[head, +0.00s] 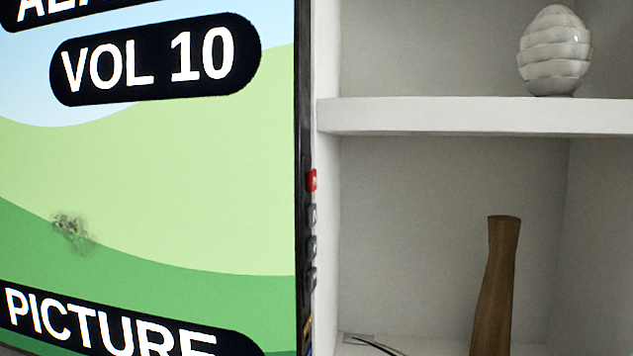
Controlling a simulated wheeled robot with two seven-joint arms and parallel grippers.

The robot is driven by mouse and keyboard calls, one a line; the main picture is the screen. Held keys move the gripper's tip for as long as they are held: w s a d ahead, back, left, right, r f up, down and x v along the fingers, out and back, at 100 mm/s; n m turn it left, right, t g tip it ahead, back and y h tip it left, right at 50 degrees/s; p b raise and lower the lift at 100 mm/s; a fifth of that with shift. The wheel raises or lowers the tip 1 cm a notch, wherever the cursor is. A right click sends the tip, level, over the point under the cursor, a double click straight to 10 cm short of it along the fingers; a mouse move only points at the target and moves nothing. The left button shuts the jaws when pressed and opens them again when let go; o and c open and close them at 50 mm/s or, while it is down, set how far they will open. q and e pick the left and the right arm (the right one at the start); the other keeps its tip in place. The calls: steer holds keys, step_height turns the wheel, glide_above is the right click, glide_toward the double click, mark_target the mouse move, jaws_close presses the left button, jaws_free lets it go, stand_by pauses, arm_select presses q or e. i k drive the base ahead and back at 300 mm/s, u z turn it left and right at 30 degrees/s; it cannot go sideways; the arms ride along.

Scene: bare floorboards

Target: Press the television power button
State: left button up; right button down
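The television (180,220) fills the left half of the head view, very close. Its screen is lit with a green and blue picture and black labels, one reading "VOL 10" and one lower reading "PICTURE". Its thin dark right edge carries a column of buttons. The top one is a red button (312,180), seen from the side. Several dark grey buttons (312,214) sit below it. Neither of my grippers shows in the view, so their state is hidden.
A white shelf unit (480,116) stands to the right of the television. A white ribbed vase (554,52) is on the upper shelf. A tall brown wooden vase (496,285) stands in the lower compartment, with a dark cable (372,344) to its left.

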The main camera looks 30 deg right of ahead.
mark_target(311, 176)
steer(key=z, duration=1.2)
steer(key=k, duration=0.8)
steer(key=u, duration=0.65)
steer(key=i, duration=0.5)
